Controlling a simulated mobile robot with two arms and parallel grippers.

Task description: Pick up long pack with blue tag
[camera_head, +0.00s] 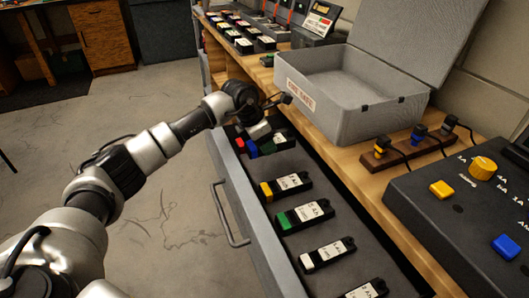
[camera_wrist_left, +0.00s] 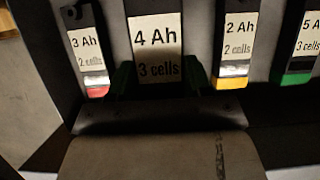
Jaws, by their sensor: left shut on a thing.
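The long pack with the blue tag (camera_head: 252,149) is at the far end of the open drawer, largely hidden by my left gripper (camera_head: 261,139). In the left wrist view a wide dark pack labelled "4 Ah 3 cells" (camera_wrist_left: 156,45) sits between the fingers of my left gripper (camera_wrist_left: 162,82). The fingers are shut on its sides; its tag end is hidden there. I cannot tell whether it is clear of the drawer floor. My right gripper is not in view.
A red-tag pack (camera_wrist_left: 90,50) and a yellow-tag pack (camera_wrist_left: 237,40) flank it closely. Green-tag (camera_head: 304,215) and white-tag (camera_head: 327,254) packs lie nearer in the drawer (camera_head: 240,215). An open grey case (camera_head: 345,110) stands on the wooden bench, beside a dark control box (camera_head: 470,220).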

